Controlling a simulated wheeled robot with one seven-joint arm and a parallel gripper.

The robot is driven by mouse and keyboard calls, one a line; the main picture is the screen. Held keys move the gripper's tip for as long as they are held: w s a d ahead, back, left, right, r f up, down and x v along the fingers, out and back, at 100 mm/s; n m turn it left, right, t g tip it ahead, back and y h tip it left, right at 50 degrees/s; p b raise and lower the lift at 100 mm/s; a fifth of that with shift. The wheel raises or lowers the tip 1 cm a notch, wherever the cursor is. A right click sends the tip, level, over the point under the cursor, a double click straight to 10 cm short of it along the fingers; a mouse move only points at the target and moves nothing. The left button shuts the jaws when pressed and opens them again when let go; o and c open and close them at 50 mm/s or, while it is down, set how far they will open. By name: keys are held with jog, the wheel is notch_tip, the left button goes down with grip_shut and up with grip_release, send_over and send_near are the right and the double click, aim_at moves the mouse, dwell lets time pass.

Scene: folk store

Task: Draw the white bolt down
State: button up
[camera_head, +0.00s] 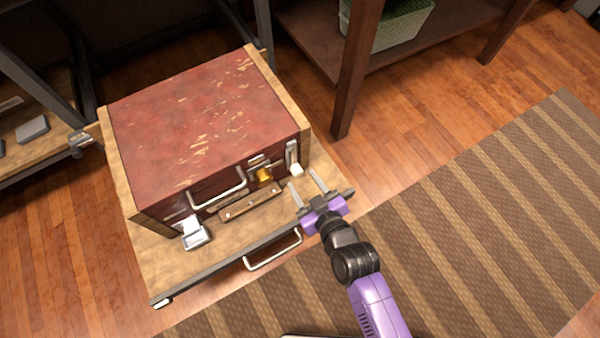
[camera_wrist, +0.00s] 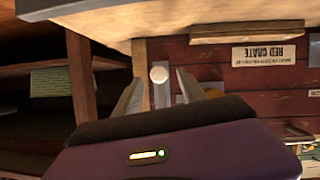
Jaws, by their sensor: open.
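The white bolt (camera_head: 295,164) is on the right part of the front of a red wooden crate (camera_head: 205,115). It has a pale metal plate and a whitish knob. In the wrist view, which shows the crate upside down, the round white knob (camera_wrist: 159,75) appears between the two fingers. My gripper (camera_head: 305,182) is open in front of the bolt, its fingers pointing toward it. In the wrist view my gripper (camera_wrist: 160,82) holds nothing; whether a finger touches the knob cannot be told.
A yellow part (camera_head: 264,176) sits left of the bolt. A looped handle (camera_head: 218,190) and a white-and-grey latch (camera_head: 194,234) are further left. The crate stands on a wooden board (camera_head: 165,262) with a front handle (camera_head: 273,250). A dark table leg (camera_head: 355,75) rises behind right. Striped rug lies right.

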jog(key=shift+p+v, duration=0.4)
jog(key=shift+v, duration=1.55)
